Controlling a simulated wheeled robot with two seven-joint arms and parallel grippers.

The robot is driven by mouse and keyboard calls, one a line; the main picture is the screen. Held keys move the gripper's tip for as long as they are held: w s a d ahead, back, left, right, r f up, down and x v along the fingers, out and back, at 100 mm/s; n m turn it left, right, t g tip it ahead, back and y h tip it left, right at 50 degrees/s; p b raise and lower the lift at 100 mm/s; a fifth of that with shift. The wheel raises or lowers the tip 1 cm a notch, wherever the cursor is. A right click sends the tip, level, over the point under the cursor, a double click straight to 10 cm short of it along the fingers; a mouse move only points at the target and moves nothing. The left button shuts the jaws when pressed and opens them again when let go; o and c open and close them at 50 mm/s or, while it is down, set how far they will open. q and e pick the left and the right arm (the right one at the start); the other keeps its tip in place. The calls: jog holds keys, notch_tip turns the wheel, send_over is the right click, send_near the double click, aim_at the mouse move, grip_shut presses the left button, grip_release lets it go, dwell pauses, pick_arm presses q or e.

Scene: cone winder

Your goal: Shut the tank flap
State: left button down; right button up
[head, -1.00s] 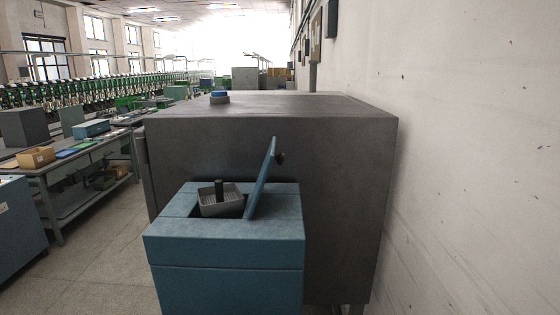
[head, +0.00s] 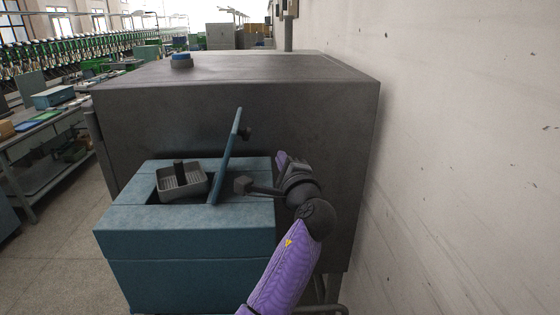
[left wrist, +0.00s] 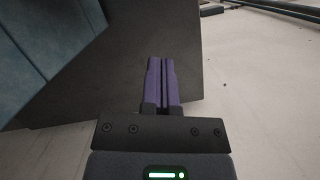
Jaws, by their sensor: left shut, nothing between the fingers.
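The tank flap (head: 227,157) is a thin blue panel with a dark knob on its right face. It stands raised at the right side of the tank's opening, its top leaning right. The blue tank (head: 185,245) stands in front of a dark grey cabinet, and a grey slotted tray with a post shows in the opening. My left gripper (head: 281,159) is right of the flap, apart from it, near the cabinet front. In the left wrist view its purple fingers (left wrist: 160,82) are together and empty. The tank's blue side (left wrist: 45,45) shows at left there. My right gripper is not in view.
A pale wall (head: 460,160) closes off the right side. A workbench (head: 40,140) stands at left, with open floor between.

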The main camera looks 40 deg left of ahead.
pick_arm(q)
jog(key=w+a+r+p, duration=0.1)
jog(key=a+p, duration=0.1)
jog(key=a, duration=0.5)
jog(key=shift+a+r, duration=0.15)
jog(key=shift+r, duration=0.15)
